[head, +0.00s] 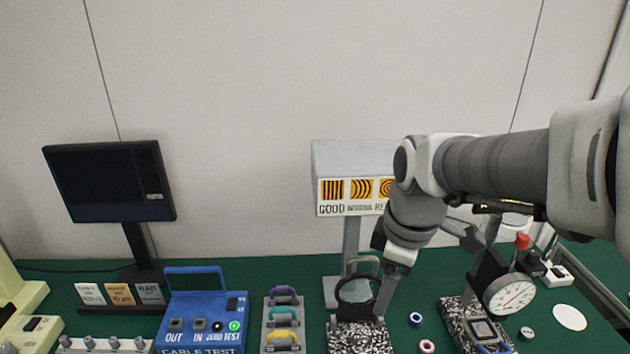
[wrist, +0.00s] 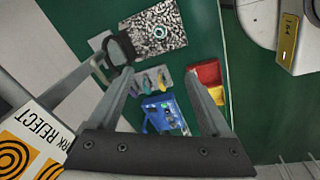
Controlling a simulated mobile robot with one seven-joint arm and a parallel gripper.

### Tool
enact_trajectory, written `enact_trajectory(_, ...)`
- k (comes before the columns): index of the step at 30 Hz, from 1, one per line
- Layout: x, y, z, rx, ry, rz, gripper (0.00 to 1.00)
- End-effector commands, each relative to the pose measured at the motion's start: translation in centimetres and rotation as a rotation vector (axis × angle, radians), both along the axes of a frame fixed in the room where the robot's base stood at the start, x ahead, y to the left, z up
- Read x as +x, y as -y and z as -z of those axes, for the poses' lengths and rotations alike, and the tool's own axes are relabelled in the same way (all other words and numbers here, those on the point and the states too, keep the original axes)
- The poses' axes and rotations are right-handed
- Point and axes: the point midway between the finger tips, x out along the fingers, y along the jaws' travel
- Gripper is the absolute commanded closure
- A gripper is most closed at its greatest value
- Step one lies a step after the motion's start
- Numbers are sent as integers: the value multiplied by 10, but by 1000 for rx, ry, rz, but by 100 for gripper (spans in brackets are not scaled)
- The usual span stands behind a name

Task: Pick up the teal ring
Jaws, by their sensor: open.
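A small teal ring (wrist: 160,32) lies on a black-and-white speckled plate (wrist: 181,15) in the wrist view. The same kind of speckled plate (head: 358,341) shows at the bottom of the head view, partly behind my arm; I cannot make out the teal ring there. My gripper (head: 386,290) is above the bench near this plate and a round black-framed magnifier (head: 341,290). In the wrist view my gripper (wrist: 161,80) is open, its two fingers apart with nothing held between them. The ring lies beyond the fingertips.
A lamp box (head: 340,165) on a post stands behind my gripper. A dial gauge (head: 509,294) stands to the right. A blue ring (head: 415,319) and a pink ring (head: 427,346) lie between. A blue cable tester (head: 203,310) and coloured handles (head: 282,314) stand left.

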Motion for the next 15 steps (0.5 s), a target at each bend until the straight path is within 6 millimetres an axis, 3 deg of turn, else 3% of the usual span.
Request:
enact_trajectory(1,9,0,33,-19,-33,-94,18)
enact_trajectory(6,32,1,86,-63,-106,-390,18)
enact_trajectory(9,40,2,105,-77,-134,-506,18)
enact_trajectory(15,46,2,123,-85,-156,-603,18)
